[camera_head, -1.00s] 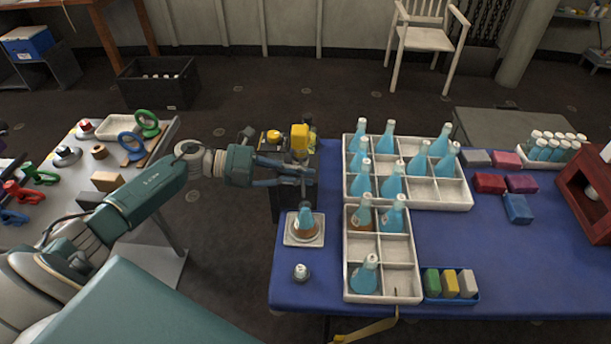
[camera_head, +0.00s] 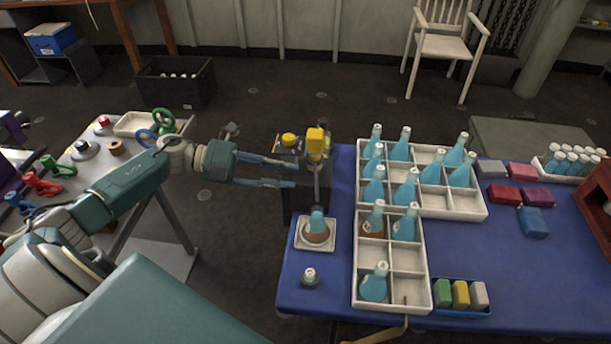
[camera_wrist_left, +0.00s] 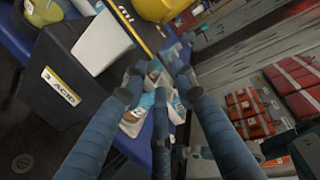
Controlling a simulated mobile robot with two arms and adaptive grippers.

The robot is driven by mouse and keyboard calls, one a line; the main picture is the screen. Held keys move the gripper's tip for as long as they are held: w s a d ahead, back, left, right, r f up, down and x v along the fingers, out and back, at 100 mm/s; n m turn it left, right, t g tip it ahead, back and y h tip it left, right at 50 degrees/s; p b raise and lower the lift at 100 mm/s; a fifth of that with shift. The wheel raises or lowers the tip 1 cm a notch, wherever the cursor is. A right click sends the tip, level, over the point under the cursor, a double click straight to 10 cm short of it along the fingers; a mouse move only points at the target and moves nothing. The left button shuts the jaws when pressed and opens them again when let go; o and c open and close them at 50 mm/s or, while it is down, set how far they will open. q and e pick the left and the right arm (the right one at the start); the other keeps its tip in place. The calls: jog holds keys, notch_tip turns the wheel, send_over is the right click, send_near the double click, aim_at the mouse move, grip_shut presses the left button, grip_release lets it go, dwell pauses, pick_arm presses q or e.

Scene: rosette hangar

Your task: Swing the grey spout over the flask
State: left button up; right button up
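The flask (camera_head: 316,231), with brown liquid and a light blue neck, stands upright on a white square tray (camera_head: 301,244) at the blue table's left edge. Behind it is a dark dispenser box (camera_head: 296,200) with yellow parts on top. A narrow grey piece, seemingly the spout (camera_head: 318,183), runs from the yellow block (camera_head: 316,143) toward the flask neck. I cannot tell whether its end is exactly over the neck. My left gripper (camera_head: 295,172) is open and empty, its blue fingers spread just left of the spout. The left wrist view shows the fingers apart (camera_wrist_left: 158,88). My right gripper is not in view.
A white divided crate (camera_head: 391,308) with several blue bottles stands right of the flask. A small capped item (camera_head: 310,278) sits in front of it. Colored blocks (camera_head: 460,293) lie further right. A grey side table (camera_head: 150,242) stands left, beyond a floor gap.

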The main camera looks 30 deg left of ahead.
pick_arm(q)
jog(key=shift+v, duration=2.2)
